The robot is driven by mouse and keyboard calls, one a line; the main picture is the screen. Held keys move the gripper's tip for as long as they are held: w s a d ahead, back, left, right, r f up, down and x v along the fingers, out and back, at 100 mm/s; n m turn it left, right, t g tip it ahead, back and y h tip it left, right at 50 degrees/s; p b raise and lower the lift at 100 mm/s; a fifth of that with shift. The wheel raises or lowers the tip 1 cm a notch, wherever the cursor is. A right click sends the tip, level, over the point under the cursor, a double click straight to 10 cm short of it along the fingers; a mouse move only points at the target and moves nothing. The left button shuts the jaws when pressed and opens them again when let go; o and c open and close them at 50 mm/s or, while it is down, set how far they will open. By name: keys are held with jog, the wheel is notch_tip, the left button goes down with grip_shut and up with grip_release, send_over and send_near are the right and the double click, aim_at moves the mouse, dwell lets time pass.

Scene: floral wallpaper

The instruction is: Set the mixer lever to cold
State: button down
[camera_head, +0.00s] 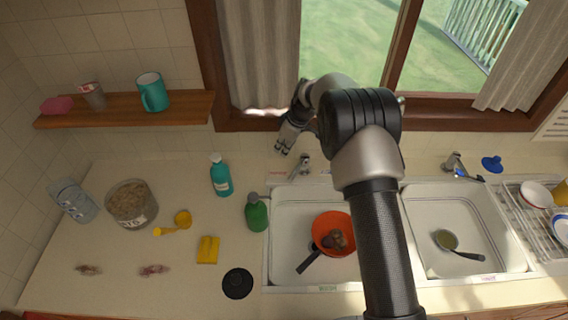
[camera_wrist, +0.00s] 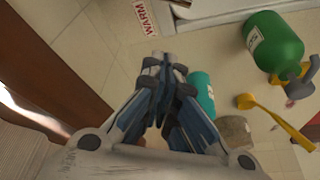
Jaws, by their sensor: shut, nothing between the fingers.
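A chrome mixer tap (camera_head: 301,165) stands behind the left sink basin. My gripper (camera_head: 281,149) is just behind and to the left of it, pointing down toward the counter. In the wrist view my gripper (camera_wrist: 163,60) is shut, with its fingertips together and empty. A label with red letters reading WARM (camera_wrist: 145,17) lies on the counter just beyond the fingertips. A small part of what may be the tap (camera_wrist: 181,3) shows at the top edge. The lever's exact angle is too small to tell, and I see no clear contact with it.
A green soap bottle (camera_head: 257,213) and a teal bottle (camera_head: 221,176) stand left of the tap. A second tap (camera_head: 453,162) is behind the right basin. The window frame (camera_head: 250,121) is close behind my gripper.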

aim_at(298, 168)
jog(key=x, duration=1)
jog(key=shift+a+f, duration=0.1)
jog(key=shift+a, duration=0.05)
jog(key=d, duration=0.1)
jog(key=s+d, duration=0.1)
jog(key=d, duration=0.1)
jog(key=shift+s+r, duration=0.3)
jog(key=shift+s, duration=0.05)
jog(key=shift+s+d+f, duration=0.1)
jog(key=shift+s+d, duration=0.1)
jog(key=shift+d, duration=0.1)
jog(key=shift+d, duration=0.1)
